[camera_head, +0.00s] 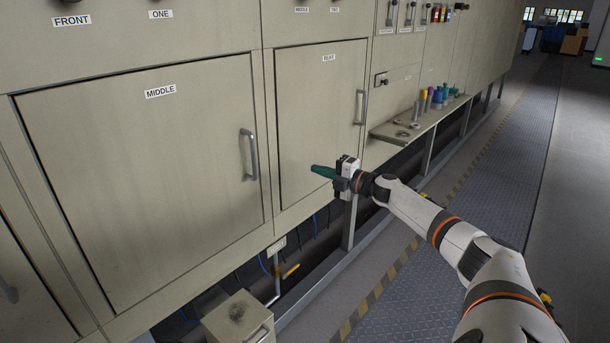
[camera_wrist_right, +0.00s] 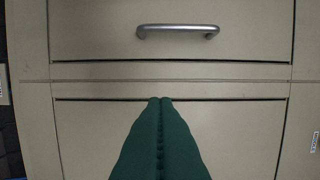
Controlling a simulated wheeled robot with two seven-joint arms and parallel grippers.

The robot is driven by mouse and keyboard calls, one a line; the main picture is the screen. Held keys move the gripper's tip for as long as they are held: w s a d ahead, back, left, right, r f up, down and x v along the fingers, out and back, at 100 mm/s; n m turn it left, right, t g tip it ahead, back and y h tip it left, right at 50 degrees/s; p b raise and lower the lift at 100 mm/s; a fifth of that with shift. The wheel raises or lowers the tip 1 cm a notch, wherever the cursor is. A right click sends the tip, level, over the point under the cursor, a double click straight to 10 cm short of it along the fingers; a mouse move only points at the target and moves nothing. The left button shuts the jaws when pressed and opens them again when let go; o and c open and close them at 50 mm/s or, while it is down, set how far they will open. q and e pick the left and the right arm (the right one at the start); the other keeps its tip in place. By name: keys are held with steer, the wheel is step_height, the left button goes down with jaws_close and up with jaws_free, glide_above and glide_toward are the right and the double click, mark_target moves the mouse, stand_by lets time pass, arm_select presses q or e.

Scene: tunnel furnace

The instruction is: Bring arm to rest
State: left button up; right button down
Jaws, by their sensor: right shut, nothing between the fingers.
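My right arm reaches in from the lower right of the head view. Its gripper (camera_head: 314,169) has green fingers and is in front of the cabinet door labelled REAR (camera_head: 310,110), below and left of that door's handle (camera_head: 361,107). In the right wrist view the two green fingers (camera_wrist_right: 160,100) lie together along their length, with nothing between them. A silver bar handle (camera_wrist_right: 178,31) shows beyond the fingertips, apart from them. My left gripper is not in view.
The door labelled MIDDLE (camera_head: 130,180) is closed, with its own handle (camera_head: 249,154). A shelf with holes (camera_head: 400,132) juts from the cabinet, with several coloured items at its far end. A small box (camera_head: 232,318) stands low in front. The walkway (camera_head: 500,150) on the right is clear.

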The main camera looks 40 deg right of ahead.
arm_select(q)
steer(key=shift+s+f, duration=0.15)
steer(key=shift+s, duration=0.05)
arm_select(e)
steer(key=shift+s+d, duration=0.25)
steer(key=shift+d, duration=0.15)
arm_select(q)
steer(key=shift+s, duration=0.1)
